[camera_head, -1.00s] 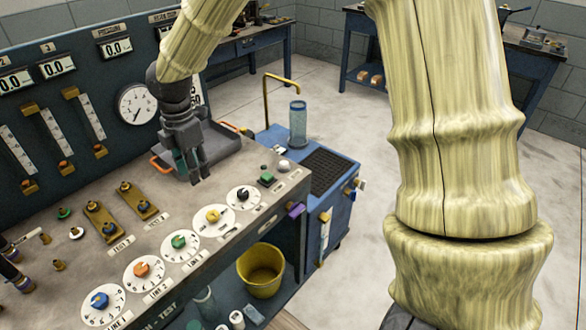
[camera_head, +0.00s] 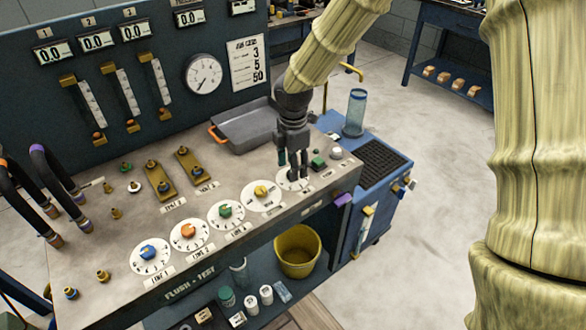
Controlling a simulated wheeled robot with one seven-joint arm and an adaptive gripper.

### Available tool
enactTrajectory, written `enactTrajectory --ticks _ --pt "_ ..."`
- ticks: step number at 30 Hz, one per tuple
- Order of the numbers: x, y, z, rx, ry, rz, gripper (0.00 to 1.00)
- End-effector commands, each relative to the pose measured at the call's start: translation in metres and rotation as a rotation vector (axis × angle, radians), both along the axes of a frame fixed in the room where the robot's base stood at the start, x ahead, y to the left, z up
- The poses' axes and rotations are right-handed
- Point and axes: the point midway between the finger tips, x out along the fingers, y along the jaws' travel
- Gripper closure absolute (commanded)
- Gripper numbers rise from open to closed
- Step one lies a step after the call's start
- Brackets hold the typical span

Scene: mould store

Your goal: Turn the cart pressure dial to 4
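A row of white dials runs along the front of the bench top. The rightmost dial (camera_head: 283,185) had a black knob in the earlier view. My gripper (camera_head: 293,173) now points down over that dial and hides its knob and most of its face. The two fingers look apart, with a gap between them. I cannot tell whether they touch the knob. The dial's label is too small to read, so I cannot confirm it is the cart pressure dial. The blue cart (camera_head: 392,190) stands at the bench's right end.
Dials with yellow (camera_head: 261,190), green (camera_head: 225,210), orange (camera_head: 188,231) and blue (camera_head: 148,252) knobs stand to the left. A green button (camera_head: 318,163) and pale knob (camera_head: 336,153) are close right. A grey tray (camera_head: 240,130) lies behind; a yellow bucket (camera_head: 298,252) sits below.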

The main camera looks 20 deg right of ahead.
Motion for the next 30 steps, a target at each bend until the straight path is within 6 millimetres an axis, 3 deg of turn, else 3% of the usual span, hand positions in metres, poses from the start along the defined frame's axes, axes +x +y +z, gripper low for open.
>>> enactTrajectory --ticks 6,17,25,30 --pt "0.000 0.000 -0.018 0.000 0.000 0.000 0.50" --pt "0.000 0.000 -0.022 0.000 0.000 0.000 0.50" --pt "0.000 0.000 -0.021 0.000 0.000 0.000 0.98" --pt "0.000 0.000 -0.021 0.000 0.000 -0.003 0.97"
